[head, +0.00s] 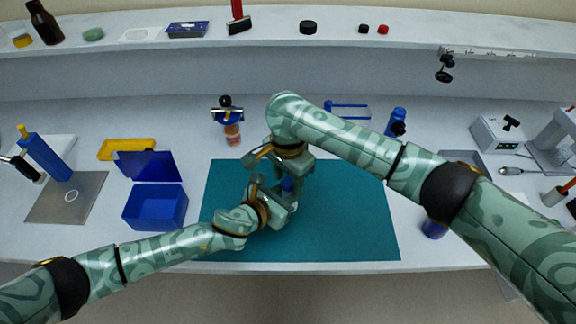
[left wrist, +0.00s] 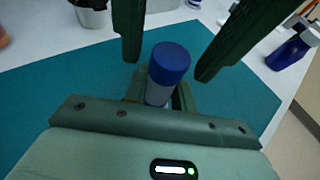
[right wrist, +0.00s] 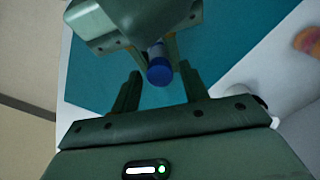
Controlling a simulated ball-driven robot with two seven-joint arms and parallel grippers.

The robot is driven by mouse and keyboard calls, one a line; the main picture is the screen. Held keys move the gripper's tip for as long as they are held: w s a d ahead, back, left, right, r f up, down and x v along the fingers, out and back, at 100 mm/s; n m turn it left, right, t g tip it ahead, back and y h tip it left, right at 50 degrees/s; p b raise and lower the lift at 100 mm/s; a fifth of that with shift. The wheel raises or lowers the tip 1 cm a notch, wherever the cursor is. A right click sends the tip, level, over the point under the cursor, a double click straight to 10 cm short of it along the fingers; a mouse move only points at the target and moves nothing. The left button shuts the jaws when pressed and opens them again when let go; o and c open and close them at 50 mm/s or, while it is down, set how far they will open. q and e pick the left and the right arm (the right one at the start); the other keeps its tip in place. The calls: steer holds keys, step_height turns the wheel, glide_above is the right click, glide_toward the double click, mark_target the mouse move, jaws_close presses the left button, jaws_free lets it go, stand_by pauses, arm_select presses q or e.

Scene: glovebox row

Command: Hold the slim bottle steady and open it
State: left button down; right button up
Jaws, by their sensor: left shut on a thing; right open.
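The slim bottle stands upright above the teal mat (head: 345,225); its blue cap (head: 287,185) shows between my grippers. In the left wrist view, the blue cap (left wrist: 171,58) tops a pale grey body (left wrist: 157,92). My left gripper (left wrist: 160,92) is shut on the body below the cap. My right gripper (head: 284,174) is above, open, with a finger on each side of the cap and gaps between. The right wrist view shows the cap (right wrist: 159,72) between the right fingertips (right wrist: 161,77). The bottle's lower end is hidden.
An open blue box (head: 155,208) stands left of the mat. A jar (head: 232,133) stands behind it, and a blue bottle (head: 397,118) at the back right. A blue thing (head: 434,229) is near my right forearm. The mat's right part is clear.

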steer(key=shift+f, duration=0.25)
steer(key=shift+c, duration=0.4)
jaws_close()
steer(key=n, duration=0.4)
steer(key=shift+n, duration=0.4)
steer(key=n, duration=0.5)
